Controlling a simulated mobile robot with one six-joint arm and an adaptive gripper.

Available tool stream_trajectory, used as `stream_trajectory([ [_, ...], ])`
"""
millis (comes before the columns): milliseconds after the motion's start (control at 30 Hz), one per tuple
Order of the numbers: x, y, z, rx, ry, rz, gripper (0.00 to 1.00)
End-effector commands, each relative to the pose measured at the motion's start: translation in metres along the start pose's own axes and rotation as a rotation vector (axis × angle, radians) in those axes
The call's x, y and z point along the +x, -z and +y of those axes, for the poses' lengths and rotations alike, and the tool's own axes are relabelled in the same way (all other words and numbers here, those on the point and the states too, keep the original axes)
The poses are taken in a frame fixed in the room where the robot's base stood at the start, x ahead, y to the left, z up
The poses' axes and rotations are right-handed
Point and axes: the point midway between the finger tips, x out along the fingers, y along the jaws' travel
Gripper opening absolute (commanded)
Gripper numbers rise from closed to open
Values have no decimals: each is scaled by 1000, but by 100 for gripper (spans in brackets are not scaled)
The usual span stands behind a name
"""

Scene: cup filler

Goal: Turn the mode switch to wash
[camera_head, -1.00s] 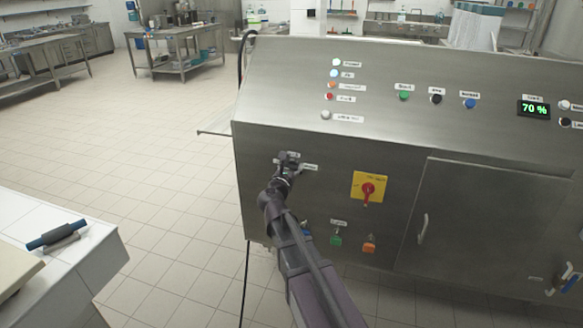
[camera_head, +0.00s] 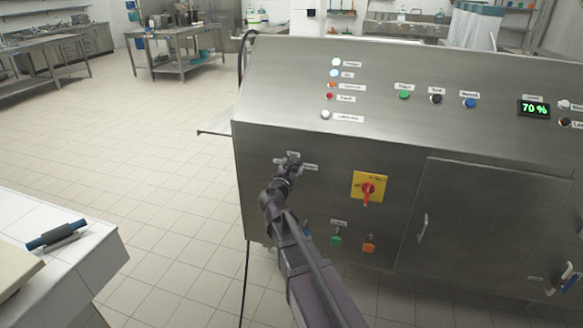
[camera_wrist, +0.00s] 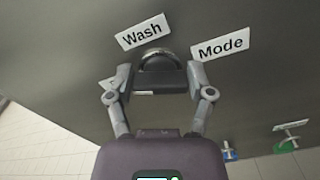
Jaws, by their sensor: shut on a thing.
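The mode switch (camera_wrist: 158,77) is a dark knob with a metal ring behind it on the steel front panel. In the wrist view my gripper (camera_wrist: 160,82) has one finger on each side of the knob and is shut on it. The "Wash" label (camera_wrist: 142,32) is just above the knob, to the left, and the "Mode" label (camera_wrist: 220,46) is to the right. A third label (camera_wrist: 107,85) is mostly hidden behind the left finger. In the head view my gripper (camera_head: 291,164) is at the panel's left part and covers most of the switch.
A yellow plate with a red rotary switch (camera_head: 369,188) is right of my gripper. Green (camera_head: 336,240) and orange (camera_head: 369,243) controls are lower on the panel. A cabinet door handle (camera_head: 422,226) stands out further right. A white counter (camera_head: 95,262) is at lower left, with open floor between.

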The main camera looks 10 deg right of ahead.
Motion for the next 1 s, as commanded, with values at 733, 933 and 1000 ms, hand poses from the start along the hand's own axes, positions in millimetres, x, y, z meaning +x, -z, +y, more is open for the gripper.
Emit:
stream_trajectory([
  [733,2,1,-3,705,1,-3,21],
  [933,2,1,-4,893,1,-3,21],
  [1000,2,1,-4,955,1,-3,21],
])
